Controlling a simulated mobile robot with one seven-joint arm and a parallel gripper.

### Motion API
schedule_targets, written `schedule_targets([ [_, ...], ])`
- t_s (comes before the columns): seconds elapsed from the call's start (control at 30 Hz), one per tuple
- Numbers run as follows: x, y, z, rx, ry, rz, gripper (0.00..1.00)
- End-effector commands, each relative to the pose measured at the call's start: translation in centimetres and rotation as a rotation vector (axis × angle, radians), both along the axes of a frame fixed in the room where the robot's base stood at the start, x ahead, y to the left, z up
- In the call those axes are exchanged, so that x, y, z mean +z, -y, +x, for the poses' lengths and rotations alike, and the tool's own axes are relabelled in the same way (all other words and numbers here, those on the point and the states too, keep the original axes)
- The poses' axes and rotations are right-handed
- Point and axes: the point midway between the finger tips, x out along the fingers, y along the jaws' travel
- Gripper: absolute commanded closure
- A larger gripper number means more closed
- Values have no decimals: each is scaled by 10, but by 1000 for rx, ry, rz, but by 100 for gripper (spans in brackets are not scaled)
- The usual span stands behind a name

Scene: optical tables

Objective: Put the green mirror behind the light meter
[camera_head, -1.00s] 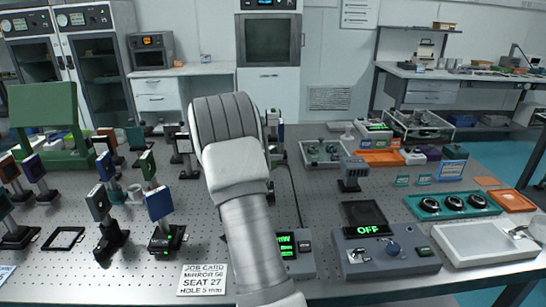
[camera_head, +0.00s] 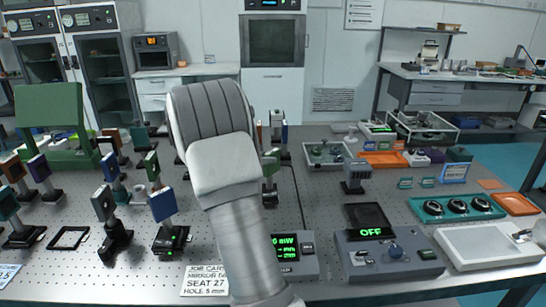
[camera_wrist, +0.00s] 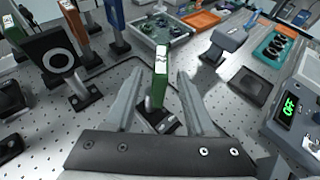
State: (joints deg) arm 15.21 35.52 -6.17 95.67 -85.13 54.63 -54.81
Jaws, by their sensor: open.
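A green-edged mirror (camera_wrist: 160,62) on a post with a black base stands upright on the table in the wrist view. My gripper (camera_wrist: 159,76) is open, its fingers on either side of this mirror; I cannot tell whether they touch it. In the head view my arm hides the gripper, and a green plate (camera_head: 271,160) shows partly just right of the arm. The light meter (camera_head: 296,264), a grey box with a lit green mW display, sits at the table's front, partly covered by my arm. Another green mirror (camera_head: 152,166) stands further left.
A grey controller reading OFF (camera_head: 395,258) is right of the meter. A grey post-mounted device (camera_head: 355,174) stands behind it. Several mounted plates crowd the left, including a blue one (camera_head: 163,204). A job card (camera_head: 203,281) lies at the front. Perforated table (camera_head: 318,205) shows bare behind the meter.

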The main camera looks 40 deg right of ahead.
Motion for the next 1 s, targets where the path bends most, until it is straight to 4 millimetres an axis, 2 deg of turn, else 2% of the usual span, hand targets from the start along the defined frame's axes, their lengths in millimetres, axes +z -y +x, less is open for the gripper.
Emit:
schedule_targets([
  [0.1,10,-23,-1,3,1,0,45],
  [0.3,18,-43,-3,1,0,-1,45],
  [1.0,22,-49,-6,-6,13,7,45],
])
